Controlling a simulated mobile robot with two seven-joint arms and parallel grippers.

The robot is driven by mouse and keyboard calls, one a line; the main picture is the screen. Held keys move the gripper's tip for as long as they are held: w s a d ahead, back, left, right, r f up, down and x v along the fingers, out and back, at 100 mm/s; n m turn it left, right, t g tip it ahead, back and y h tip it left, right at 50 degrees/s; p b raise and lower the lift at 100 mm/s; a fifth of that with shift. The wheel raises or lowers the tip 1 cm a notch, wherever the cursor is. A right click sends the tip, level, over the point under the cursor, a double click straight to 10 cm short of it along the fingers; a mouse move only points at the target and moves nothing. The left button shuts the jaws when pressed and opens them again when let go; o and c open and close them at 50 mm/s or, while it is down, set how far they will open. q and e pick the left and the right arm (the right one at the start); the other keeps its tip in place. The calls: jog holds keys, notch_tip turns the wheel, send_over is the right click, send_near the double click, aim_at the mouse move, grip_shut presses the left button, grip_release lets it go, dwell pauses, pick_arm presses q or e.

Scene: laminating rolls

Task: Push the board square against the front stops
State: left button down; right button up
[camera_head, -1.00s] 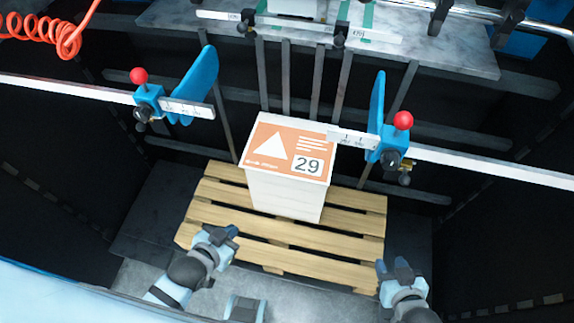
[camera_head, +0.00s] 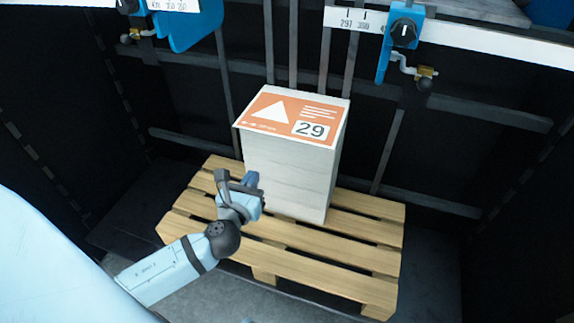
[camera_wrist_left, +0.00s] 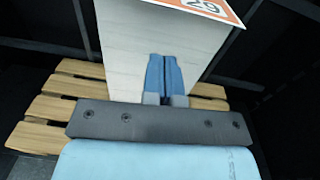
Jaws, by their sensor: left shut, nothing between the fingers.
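The board is an orange and white printed sheet marked 29 (camera_head: 290,118), lying on top of a tall white stack (camera_head: 285,175). Its near left corner juts slightly past the stack's edge. Dark upright bars (camera_head: 294,60) stand behind the stack; I cannot tell whether they are the front stops or whether the board touches them. My left gripper (camera_head: 253,186) is shut and empty, at the near left of the stack, below the board's level. In the left wrist view its blue fingers (camera_wrist_left: 165,77) point at the stack's pale side. My right gripper is not in view.
The stack stands on a slatted wooden pallet (camera_head: 352,270). Blue guides (camera_head: 190,22) and (camera_head: 402,38) hang on a white scaled rail (camera_head: 480,40) above and behind. A dark crossbar (camera_head: 430,204) runs behind. Air around the board's near side is free.

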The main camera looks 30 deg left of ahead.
pick_arm(q)
jog(key=b, duration=0.2)
send_near(278, 128)
jog(key=x, duration=0.4)
jog(key=shift+f, duration=0.1)
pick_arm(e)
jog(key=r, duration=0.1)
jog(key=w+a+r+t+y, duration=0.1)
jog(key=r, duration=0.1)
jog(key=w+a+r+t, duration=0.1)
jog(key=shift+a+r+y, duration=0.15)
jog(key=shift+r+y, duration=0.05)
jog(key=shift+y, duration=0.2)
pick_arm(q)
jog(key=shift+p+x, duration=0.65)
jog(key=shift+x, duration=0.55)
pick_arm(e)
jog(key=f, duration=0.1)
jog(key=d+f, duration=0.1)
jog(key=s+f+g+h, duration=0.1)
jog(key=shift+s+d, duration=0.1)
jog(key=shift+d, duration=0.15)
